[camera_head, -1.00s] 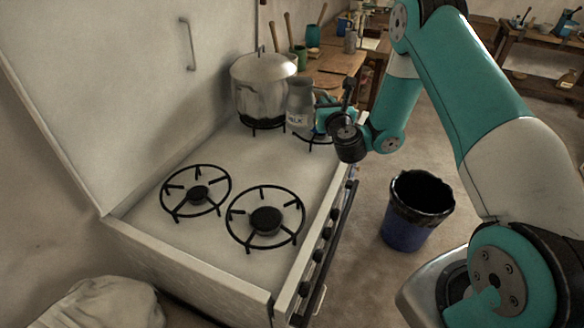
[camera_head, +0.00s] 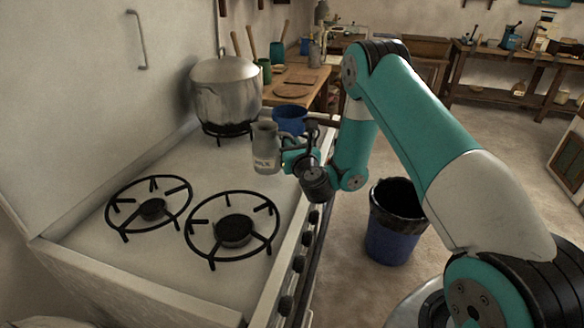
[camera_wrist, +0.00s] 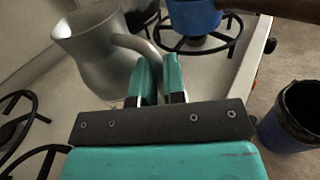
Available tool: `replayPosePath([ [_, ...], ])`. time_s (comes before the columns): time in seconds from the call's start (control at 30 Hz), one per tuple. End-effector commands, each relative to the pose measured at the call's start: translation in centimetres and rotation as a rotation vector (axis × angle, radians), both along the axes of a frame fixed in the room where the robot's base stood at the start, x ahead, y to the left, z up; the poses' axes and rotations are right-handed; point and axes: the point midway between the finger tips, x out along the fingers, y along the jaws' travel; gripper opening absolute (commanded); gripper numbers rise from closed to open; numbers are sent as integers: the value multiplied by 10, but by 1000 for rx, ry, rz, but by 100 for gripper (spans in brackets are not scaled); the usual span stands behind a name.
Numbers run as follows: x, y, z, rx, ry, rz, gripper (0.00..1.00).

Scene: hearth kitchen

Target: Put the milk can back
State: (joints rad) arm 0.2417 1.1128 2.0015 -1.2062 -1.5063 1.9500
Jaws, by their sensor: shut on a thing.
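The milk can (camera_head: 266,152) is a grey metal jug with a MILK label, upright over the white stove top (camera_head: 165,240). My gripper (camera_head: 288,160) is at its right side. In the wrist view my gripper (camera_wrist: 160,82) is shut on the curved handle of the can (camera_wrist: 95,50), whose mouth is open at the upper left. The can is clear of the front burners; I cannot tell how high its base is above the stove. A blue pot (camera_head: 291,117) stands on a back burner behind it, also in the wrist view (camera_wrist: 193,15).
A large lidded steel pot (camera_head: 226,95) stands on the back left burner. Two front burners (camera_head: 149,208) (camera_head: 232,230) are empty. A wooden table (camera_head: 300,84) with boards is behind the stove. A blue bin (camera_head: 392,240) stands on the floor to the right.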

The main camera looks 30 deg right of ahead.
Motion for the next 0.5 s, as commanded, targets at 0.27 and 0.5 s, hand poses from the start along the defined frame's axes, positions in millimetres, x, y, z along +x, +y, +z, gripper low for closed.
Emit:
replayPosePath([
  [0.27,0,-1,-40,1,-1,-1,0],
  [0.5,0,-1,-40,1,-1,-1,0],
])
